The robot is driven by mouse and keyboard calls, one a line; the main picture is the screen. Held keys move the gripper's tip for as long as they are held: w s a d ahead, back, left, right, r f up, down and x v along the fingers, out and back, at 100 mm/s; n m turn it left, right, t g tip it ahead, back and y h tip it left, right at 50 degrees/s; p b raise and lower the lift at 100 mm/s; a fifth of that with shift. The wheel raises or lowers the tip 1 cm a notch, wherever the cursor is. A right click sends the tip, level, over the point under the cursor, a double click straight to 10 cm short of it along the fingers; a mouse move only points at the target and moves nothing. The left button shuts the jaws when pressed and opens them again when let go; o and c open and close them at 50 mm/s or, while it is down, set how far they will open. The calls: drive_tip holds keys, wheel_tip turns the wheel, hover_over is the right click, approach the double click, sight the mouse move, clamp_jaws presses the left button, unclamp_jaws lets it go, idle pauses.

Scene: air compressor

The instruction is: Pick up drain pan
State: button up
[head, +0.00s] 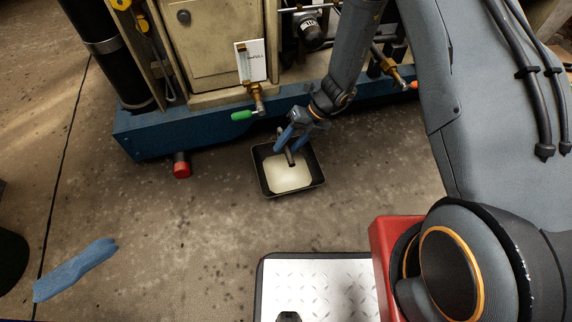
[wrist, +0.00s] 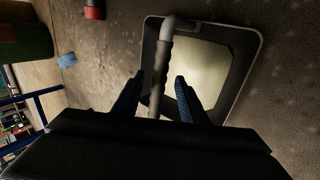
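The drain pan (head: 297,190) is a dark square pan with pale liquid in it, on the floor in front of the blue machine base. It also shows in the wrist view (wrist: 225,31). A grey bar-like handle (wrist: 160,65) stands out from the pan and bends at its far end. My gripper (head: 291,146) is over the pan, pointing down. Its two blue fingers are open in the wrist view (wrist: 159,78), with the handle between them and a gap visible on the right side. Whether the left finger touches the handle I cannot tell.
The blue base (head: 200,128) of the compressor runs behind the pan. A green-handled valve (head: 243,115) and a red-capped stub (head: 181,166) stick out from it. A blue cloth (head: 75,270) lies at the lower left.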

drive_tip(key=b+x, duration=0.2)
drive_tip(key=x, duration=0.1)
drive_tip(key=b+x, duration=0.1)
drive_tip(key=shift+w+a+f, duration=0.25)
drive_tip(key=shift+a+f, duration=0.05)
drive_tip(key=shift+a, duration=0.05)
clamp_jaws()
idle(1.2)
